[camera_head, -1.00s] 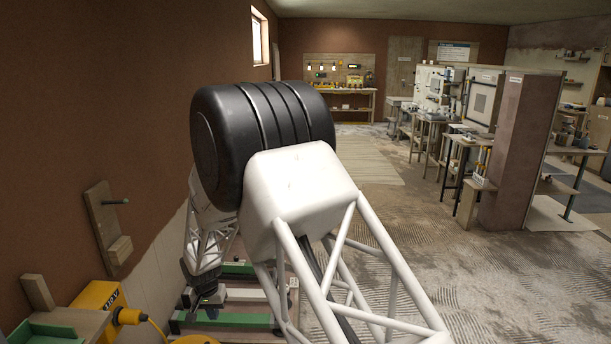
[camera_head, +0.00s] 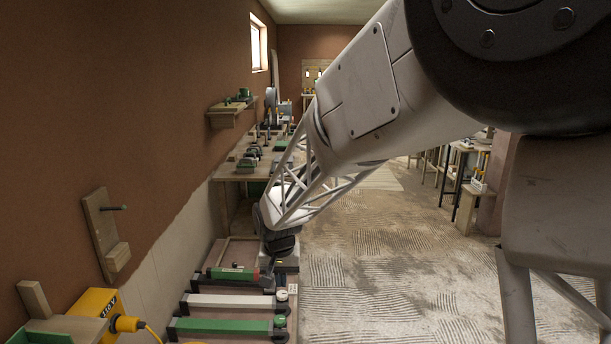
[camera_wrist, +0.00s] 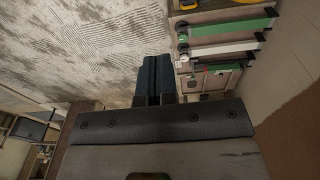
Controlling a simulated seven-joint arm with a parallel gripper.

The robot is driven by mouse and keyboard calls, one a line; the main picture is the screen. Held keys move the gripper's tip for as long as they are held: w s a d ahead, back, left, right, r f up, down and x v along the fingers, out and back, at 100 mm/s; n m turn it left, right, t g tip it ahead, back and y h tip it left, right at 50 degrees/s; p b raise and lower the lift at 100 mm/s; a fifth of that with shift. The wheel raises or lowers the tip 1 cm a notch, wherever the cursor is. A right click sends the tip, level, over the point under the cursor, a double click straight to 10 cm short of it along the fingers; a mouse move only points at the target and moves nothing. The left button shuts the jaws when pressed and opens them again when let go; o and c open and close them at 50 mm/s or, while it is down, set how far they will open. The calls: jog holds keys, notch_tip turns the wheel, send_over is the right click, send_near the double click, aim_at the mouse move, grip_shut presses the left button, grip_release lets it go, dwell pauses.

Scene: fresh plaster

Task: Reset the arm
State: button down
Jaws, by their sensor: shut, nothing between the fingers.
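My arm reaches from the right side of the head view toward the lower middle, its lattice forearm slanting down to the left. My gripper is at its low end, small and dark in that view, by the far end of a rack with green and white bars. In the wrist view my gripper (camera_wrist: 153,78) shows two dark fingers side by side, shut with nothing between them. They point over the plaster-marked floor (camera_wrist: 90,50), beside the rack.
The green bar (camera_head: 225,327) and white bar (camera_head: 235,301) lie across the low rack at the left wall. A yellow box (camera_head: 95,303) stands at lower left. A cluttered workbench (camera_head: 232,174) runs behind the rack. The floor (camera_head: 380,270) right of it is open.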

jog(key=s+d+r, duration=0.6)
jog(key=s+d, duration=0.1)
jog(key=d, duration=0.2)
jog(key=s+d+r, duration=0.1)
jog(key=s+d, duration=0.4)
jog(key=s, duration=0.3)
jog(key=s+d+r+t, duration=0.1)
jog(key=s+d+r, duration=0.1)
jog(key=s+d, duration=0.3)
jog(key=s+d+r, duration=0.2)
jog(key=s+d, duration=0.3)
jog(key=s, duration=0.7)
jog(key=shift+s+d+r+t, duration=0.2)
jog(key=shift+s+d+t, duration=0.05)
jog(key=shift+s+t, duration=0.1)
